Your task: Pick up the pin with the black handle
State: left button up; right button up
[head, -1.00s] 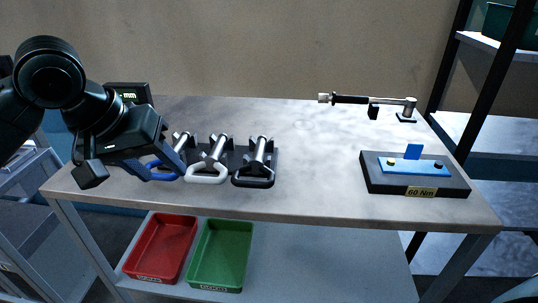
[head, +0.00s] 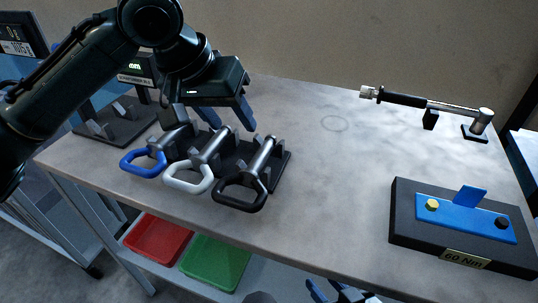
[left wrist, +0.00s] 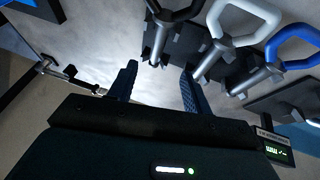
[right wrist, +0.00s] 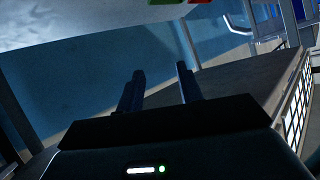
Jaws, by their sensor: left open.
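The pin with the black handle (head: 240,196) lies in a dark holder on the table, rightmost of three pins in the head view. Its handle loop faces the front edge and its grey shaft points back. It also shows at the top of the left wrist view (left wrist: 162,32). My left gripper (head: 229,122) is open and empty above and behind the pins; its fingers (left wrist: 160,70) are apart, with the black-handled pin beyond them. My right gripper (right wrist: 161,74) is open and empty, low in front of the table; its fingers show at the head view's bottom edge.
A white-handled pin (head: 188,180) and a blue-handled pin (head: 142,164) lie close beside it. A torque wrench (head: 430,103) lies at the back right, a 60 Nm block (head: 410,240) at the front right. Red (head: 158,240) and green (head: 215,262) bins stand below. The middle tabletop is clear.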

pick_arm(q)
send_over(258, 155)
jog(key=s+a, duration=0.2)
notch_tip(258, 155, down, 6)
jog(key=shift+a+f+b, duration=0.15)
jog(key=shift+f+b, duration=0.1)
jog(key=shift+b, duration=0.15)
jog(key=shift+b+x, duration=0.3)
jog(key=shift+x, duration=2.65)
jog(key=shift+r, duration=0.1)
jog(key=shift+c, duration=0.4)
grip_shut()
jog(key=shift+r, duration=0.1)
